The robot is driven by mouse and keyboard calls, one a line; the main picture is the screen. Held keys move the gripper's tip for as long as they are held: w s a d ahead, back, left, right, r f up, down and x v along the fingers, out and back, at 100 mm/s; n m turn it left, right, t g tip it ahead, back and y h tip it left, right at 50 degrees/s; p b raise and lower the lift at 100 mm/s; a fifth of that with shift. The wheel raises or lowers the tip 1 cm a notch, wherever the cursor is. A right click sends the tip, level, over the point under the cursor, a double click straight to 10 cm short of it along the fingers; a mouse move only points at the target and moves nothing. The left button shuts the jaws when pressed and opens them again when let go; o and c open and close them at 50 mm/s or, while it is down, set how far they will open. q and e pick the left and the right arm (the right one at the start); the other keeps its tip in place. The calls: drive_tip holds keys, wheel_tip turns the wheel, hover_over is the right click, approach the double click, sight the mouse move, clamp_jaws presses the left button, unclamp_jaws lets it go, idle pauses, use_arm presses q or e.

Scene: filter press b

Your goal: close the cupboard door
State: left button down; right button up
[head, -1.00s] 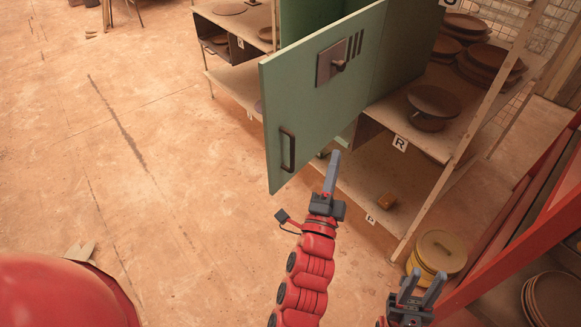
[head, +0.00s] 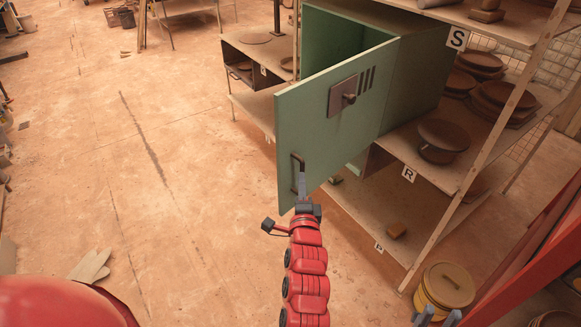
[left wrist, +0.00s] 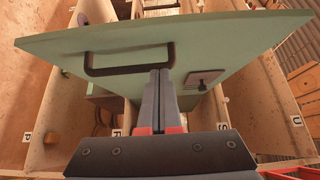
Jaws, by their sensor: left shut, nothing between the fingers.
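The green cupboard door (head: 325,130) stands open, swung out from the green cupboard (head: 415,75), whose dark inside shows behind it. The door has a dark bar handle (head: 294,163) near its free edge and a latch plate (head: 342,95) higher up. My left gripper (head: 301,177) is shut and empty, in front of the handle. In the left wrist view its fingertips (left wrist: 161,73) overlap the right end of the handle (left wrist: 125,59); I cannot tell whether they touch. My right gripper (head: 439,317) is low at the bottom edge, its fingers apart.
The cupboard sits in a wooden shelf rack with brown dishes (head: 443,137) and a card marked R (head: 409,174).

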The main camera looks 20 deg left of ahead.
sight(290, 161)
use_arm(q)
drive_tip(key=w+a+p, duration=0.1)
drive_tip(key=a, duration=0.1)
drive_tip(key=w+a+p, duration=0.1)
drive_tip(key=w+p, duration=0.1)
drive_tip(key=shift+a+r, duration=0.1)
drive_tip(key=shift+a, duration=0.4)
drive_tip(key=shift+a, duration=0.1)
